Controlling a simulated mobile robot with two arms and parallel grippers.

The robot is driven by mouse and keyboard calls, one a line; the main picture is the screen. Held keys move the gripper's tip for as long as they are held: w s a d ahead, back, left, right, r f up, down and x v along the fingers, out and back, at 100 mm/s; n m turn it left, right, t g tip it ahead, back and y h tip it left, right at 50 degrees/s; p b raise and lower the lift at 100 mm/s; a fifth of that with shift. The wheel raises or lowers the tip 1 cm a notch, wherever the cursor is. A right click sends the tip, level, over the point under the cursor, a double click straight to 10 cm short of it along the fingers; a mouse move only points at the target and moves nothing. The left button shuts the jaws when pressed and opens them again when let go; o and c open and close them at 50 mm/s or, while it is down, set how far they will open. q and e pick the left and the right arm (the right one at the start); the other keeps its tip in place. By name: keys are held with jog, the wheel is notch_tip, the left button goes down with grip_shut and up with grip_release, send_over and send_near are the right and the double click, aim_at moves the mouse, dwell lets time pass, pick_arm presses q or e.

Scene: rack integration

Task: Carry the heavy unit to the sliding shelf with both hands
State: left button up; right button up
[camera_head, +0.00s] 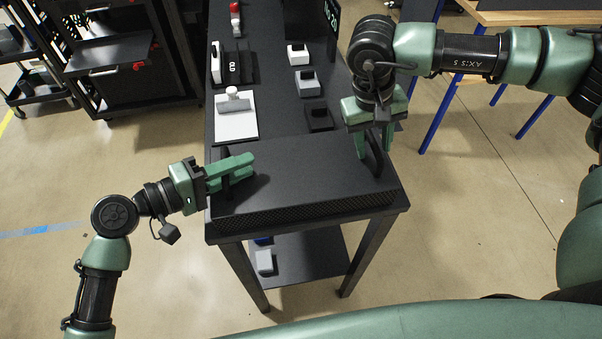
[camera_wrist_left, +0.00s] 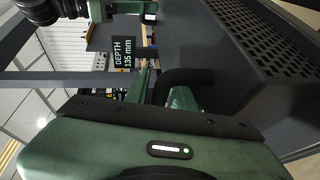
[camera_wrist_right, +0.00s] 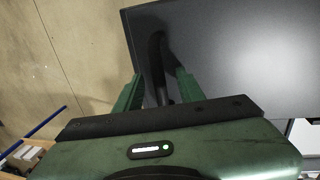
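The heavy unit (camera_head: 300,170) is a wide, flat black box with a perforated front, lying on a black table. It has a black handle near each side. My left gripper (camera_head: 242,166) is at the left handle; in the left wrist view its parted fingers (camera_wrist_left: 160,88) stand on either side of the bent handle bar (camera_wrist_left: 188,76). My right gripper (camera_head: 372,145) points down at the right handle (camera_head: 373,158). In the right wrist view its fingers (camera_wrist_right: 158,88) are apart with the handle (camera_wrist_right: 155,48) between them and gaps visible.
Behind the unit the table holds a white pad with a device (camera_head: 236,115) and several small blocks (camera_head: 298,54). A lower shelf (camera_head: 300,262) carries a small grey item. A black rack (camera_head: 110,55) stands back left, a blue-legged bench (camera_head: 530,17) back right. Floor on both sides is clear.

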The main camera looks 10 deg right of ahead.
pick_arm(q)
grip_shut()
pick_arm(e)
grip_shut()
pick_arm(q)
jog(key=shift+f, duration=0.1)
dwell(1.0)
jog(key=shift+w+r, duration=0.1)
jog(key=shift+r, duration=0.2)
pick_arm(e)
jog(key=shift+w+d+r, duration=0.1)
jog(key=shift+w+r, duration=0.15)
